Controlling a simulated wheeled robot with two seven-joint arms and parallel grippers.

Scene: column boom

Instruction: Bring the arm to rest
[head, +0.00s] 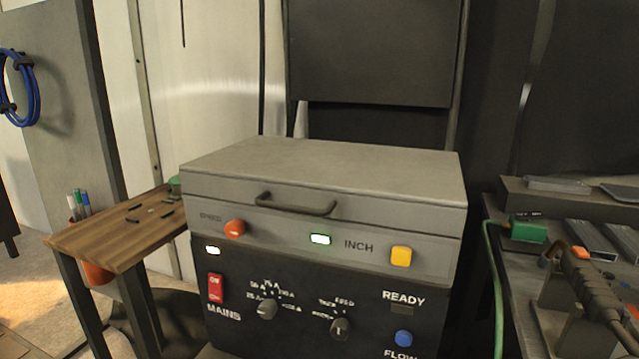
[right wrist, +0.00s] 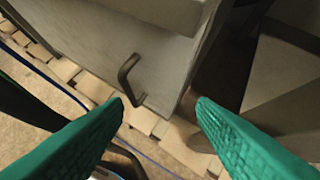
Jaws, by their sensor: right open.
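My right gripper (right wrist: 160,103) shows in the right wrist view as two green ribbed fingers, spread apart with nothing between them. Beyond the fingertips is a grey surface (right wrist: 75,35) with a dark bar handle (right wrist: 126,78). I cannot tell whether the fingers touch anything, but they look apart from the handle. Neither gripper shows in the head view, and my left gripper is in neither view. In the head view a grey machine (head: 330,165) with a closed lid and a dark handle (head: 297,205) stands in the middle.
The machine's front has a red switch (head: 216,288), a yellow button (head: 401,256) and a lit green lamp (head: 320,239). A wooden side table (head: 120,235) stands left. On the right, a bench (head: 515,280) carries a green clamp-like item (head: 528,230) and a dark cabled tool (head: 590,289).

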